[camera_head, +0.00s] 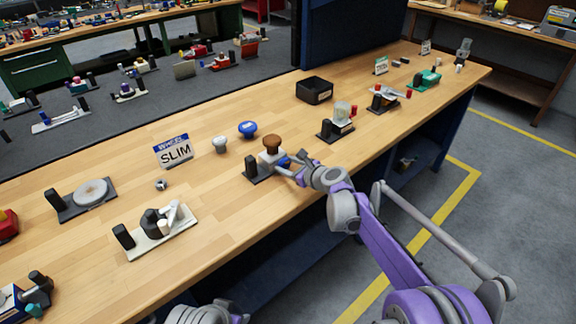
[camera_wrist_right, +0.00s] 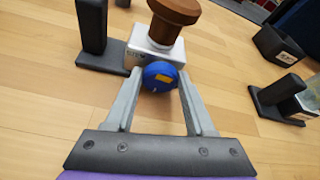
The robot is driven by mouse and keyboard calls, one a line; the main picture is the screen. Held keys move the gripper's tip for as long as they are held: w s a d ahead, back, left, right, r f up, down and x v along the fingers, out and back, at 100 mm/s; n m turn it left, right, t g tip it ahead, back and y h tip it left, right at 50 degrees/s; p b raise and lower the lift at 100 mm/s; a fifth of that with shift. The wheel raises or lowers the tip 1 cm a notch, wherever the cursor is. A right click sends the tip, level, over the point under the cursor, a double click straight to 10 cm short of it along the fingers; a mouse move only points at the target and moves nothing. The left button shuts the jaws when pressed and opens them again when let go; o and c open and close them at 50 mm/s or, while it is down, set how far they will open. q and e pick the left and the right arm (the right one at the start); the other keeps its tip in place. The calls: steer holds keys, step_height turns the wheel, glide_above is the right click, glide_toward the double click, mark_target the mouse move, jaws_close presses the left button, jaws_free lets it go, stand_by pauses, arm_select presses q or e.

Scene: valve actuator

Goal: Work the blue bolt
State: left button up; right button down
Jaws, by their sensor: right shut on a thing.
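The blue bolt (camera_wrist_right: 160,76) is a round blue head with a yellow mark, on the near face of a small white block (camera_wrist_right: 150,48). A brown mushroom-shaped knob (camera_wrist_right: 174,14) tops this block, which stands on a dark base with an upright black post (camera_wrist_right: 92,26). In the head view, the bolt (camera_head: 284,162) shows as a small blue patch at the block's right side. My right gripper (camera_wrist_right: 160,80) is shut on the blue bolt, with a finger on each side of its head. My left gripper is not visible.
A loose blue knob (camera_head: 248,129) and a white knob (camera_head: 220,144) stand behind the block. A SLIM sign (camera_head: 174,151) is to the left, a black bin (camera_head: 314,90) behind right. Another valve unit (camera_head: 338,122) stands to the right. Bare wood lies left of the block.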

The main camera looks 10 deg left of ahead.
steer(key=shift+c, duration=1.2)
jaws_free()
steer(key=v, duration=1)
steer(key=shift+s+d+r, duration=0.2)
steer(key=shift+s+d, duration=0.05)
steer(key=shift+d, duration=0.05)
